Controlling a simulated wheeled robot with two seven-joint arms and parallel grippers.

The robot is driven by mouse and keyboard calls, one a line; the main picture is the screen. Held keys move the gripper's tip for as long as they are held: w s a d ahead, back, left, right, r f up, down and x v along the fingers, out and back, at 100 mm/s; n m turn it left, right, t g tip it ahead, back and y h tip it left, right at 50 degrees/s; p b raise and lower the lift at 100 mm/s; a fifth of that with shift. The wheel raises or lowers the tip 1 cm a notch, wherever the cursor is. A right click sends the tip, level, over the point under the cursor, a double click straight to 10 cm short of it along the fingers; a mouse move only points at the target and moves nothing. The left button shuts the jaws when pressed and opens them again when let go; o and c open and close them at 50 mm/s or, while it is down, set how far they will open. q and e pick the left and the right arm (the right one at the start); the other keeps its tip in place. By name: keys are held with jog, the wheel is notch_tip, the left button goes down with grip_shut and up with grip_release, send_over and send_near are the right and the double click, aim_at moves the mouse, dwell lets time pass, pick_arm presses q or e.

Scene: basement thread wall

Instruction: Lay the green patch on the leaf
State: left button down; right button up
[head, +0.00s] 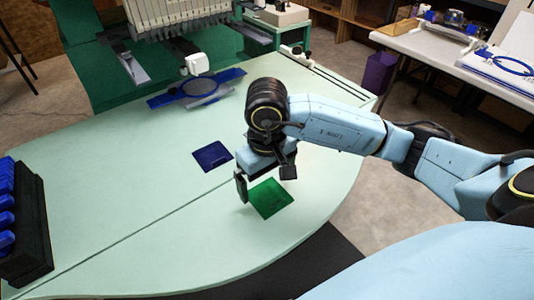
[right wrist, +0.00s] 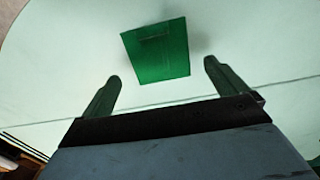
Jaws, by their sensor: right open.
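The green patch (head: 270,198) is a flat square lying on the pale green table (head: 120,180). It also shows in the right wrist view (right wrist: 157,52), ahead of the fingertips. My right gripper (head: 265,180) is open and empty above the table, just behind the patch in the head view. In the right wrist view its two fingers (right wrist: 162,72) stand apart, with the patch's near edge between their tips. I cannot make out a leaf in either view. My left gripper is not in view.
A dark blue square (head: 212,156) lies left of my right gripper. A blue hoop frame (head: 198,88) sits below the embroidery machine (head: 175,15). A black rack with blue items (head: 30,235) stands at the left edge. The table's middle left is clear.

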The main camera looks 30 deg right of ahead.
aim_at(267, 195)
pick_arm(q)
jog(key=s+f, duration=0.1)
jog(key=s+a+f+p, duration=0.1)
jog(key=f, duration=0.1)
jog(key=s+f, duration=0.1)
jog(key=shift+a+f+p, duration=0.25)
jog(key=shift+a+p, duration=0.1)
pick_arm(e)
notch_tip(267, 195, up, 10)
jog(key=shift+f, duration=0.15)
